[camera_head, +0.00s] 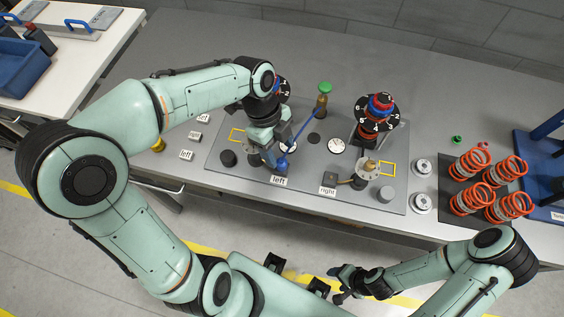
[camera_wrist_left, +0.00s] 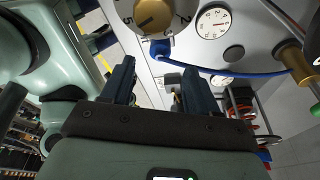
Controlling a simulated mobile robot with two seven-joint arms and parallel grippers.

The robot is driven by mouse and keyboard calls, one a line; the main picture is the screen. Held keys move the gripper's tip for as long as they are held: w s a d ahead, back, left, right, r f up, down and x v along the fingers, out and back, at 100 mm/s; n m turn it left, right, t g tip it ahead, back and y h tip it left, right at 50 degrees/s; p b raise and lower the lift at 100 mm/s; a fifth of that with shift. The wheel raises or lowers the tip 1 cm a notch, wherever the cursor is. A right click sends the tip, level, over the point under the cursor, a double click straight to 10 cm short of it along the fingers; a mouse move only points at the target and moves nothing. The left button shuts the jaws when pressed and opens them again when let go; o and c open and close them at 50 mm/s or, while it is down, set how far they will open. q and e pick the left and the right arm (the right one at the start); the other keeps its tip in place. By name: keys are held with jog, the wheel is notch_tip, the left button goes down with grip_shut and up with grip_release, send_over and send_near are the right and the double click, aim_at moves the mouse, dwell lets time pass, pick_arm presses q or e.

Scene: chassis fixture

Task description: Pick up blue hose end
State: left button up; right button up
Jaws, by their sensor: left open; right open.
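The blue hose (camera_head: 303,132) runs from near the green-capped brass fitting (camera_head: 322,100) down to its blue end (camera_head: 282,162) beside the "left" label. In the left wrist view the blue hose end (camera_wrist_left: 160,50) lies just beyond my fingertips, close to a numbered dial (camera_wrist_left: 152,14), and the hose (camera_wrist_left: 245,75) curves right towards a brass post (camera_wrist_left: 298,62). My left gripper (camera_head: 271,158) is over the panel beside the hose end. Its two dark fingers (camera_wrist_left: 157,82) are apart, with nothing gripped between them. My right gripper (camera_head: 341,285) is open and empty in front of the table.
The grey panel (camera_head: 230,180) carries a round gauge (camera_head: 336,146), a numbered dial with red and blue knobs (camera_head: 378,106) and a brass fitting (camera_head: 369,167) near the "right" label (camera_head: 328,190). Orange springs (camera_head: 469,163) stand at the right. The rear table (camera_head: 210,40) is clear.

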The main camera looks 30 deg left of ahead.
aim_at(282, 161)
pick_arm(q)
jog(key=x, duration=0.5)
jog(key=shift+a+f, duration=0.2)
jog(key=shift+f, duration=0.2)
grip_shut()
